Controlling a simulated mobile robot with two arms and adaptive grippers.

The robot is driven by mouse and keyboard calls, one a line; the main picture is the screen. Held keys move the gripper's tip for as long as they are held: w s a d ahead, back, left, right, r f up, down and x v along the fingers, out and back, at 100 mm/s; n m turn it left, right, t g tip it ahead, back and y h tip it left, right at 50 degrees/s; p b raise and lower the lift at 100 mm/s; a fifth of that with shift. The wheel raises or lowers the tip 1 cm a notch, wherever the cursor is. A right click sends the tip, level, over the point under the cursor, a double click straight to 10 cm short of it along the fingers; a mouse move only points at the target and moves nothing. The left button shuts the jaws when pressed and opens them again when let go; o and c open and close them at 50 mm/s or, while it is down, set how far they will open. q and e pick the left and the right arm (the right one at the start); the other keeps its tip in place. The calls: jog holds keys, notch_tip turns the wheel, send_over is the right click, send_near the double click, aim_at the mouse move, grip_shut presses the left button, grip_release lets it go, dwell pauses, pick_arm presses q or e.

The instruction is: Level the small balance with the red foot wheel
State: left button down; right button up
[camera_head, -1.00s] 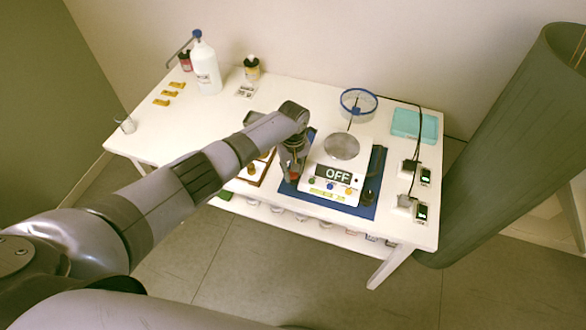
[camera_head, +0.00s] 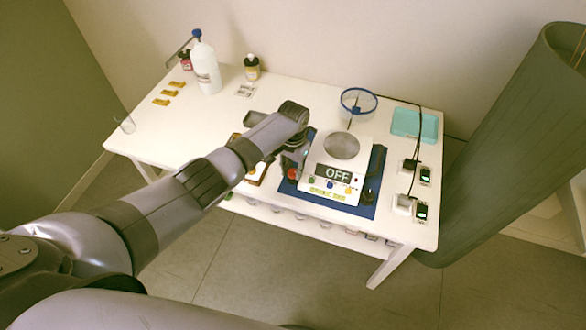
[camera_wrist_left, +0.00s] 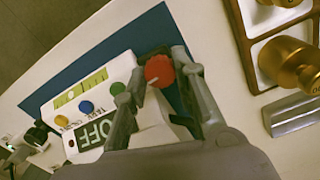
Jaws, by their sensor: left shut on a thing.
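The small balance (camera_head: 336,160) stands on a blue mat (camera_head: 358,209), with a round metal pan on top and a display that reads OFF. The red foot wheel (camera_wrist_left: 158,71) is at the balance's front left corner and also shows in the head view (camera_head: 292,174). My left gripper (camera_wrist_left: 160,68) is shut on the red foot wheel, with one finger on each side of it. A white mark shows on the wheel. In the wrist view the balance (camera_wrist_left: 92,110) is beside the fingers. My right gripper is not in view.
A wooden tray (camera_wrist_left: 262,45) with brass weights (camera_wrist_left: 285,62) is close beside the gripper. A blue-rimmed ring (camera_head: 359,101) stands behind the balance. A teal case (camera_head: 414,124) and plugged adapters (camera_head: 422,175) are to the right.

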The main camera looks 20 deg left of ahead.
aim_at(293, 172)
pick_arm(q)
jog(key=m, duration=0.6)
jog(key=shift+m, duration=0.4)
dwell(0.4)
jog(key=c, duration=1.3)
grip_release()
jog(key=shift+r, duration=0.1)
notch_tip(293, 172, up, 12)
